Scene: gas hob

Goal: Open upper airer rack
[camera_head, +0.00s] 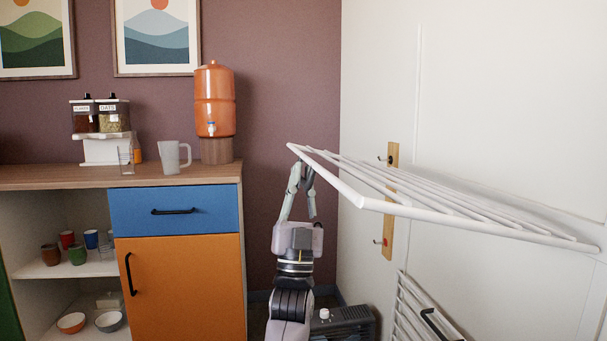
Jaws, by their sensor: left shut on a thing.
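The upper airer rack (362,204) is a white frame with several bars, mounted on the white wall at right. It stands folded out from the wall, roughly level. My left gripper (304,178) reaches up from below to the rack's outer left corner and is shut on the rack's frame there. The exact contact of the fingers is partly hidden by the frame. A lower airer rack (412,308) lies close to the wall beneath, with a black handle (434,322), cut off by the bottom edge. My right gripper is not in view.
A wooden counter (60,177) with a blue drawer (175,210) and orange door (185,285) stands at left. It bears an orange dispenser (214,100) and a jug (173,157). Wall hooks (386,159) sit behind the rack. A dark box (345,322) is on the floor.

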